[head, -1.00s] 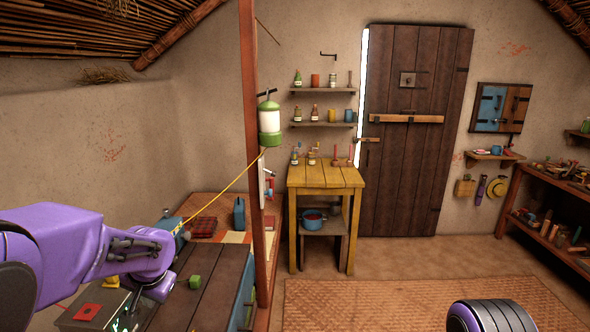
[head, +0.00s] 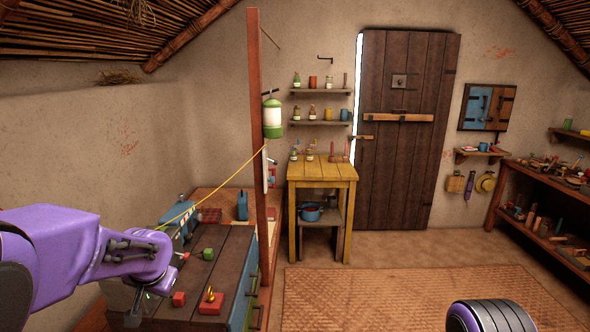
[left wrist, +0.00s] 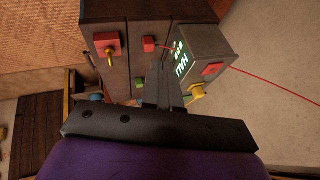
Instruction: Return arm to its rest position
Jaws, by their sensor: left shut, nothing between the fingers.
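My left arm comes in from the left in the head view, bent over the near end of a dark plank-topped bench (head: 216,266). Its gripper (head: 132,319) points down at the lower left and is partly hidden by the arm. In the left wrist view its two dark fingers (left wrist: 163,82) are closed together with nothing between them. They are in front of the bench top and a grey box (left wrist: 200,62) with a lit green display; I cannot tell whether they touch. My right gripper is out of view.
A red cube (head: 179,299), a red block with a yellow hook (head: 210,303) and a green cube (head: 208,254) are on the bench. A wooden post (head: 262,180) rises beside it. A woven mat (head: 400,290) lies on open floor at the right.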

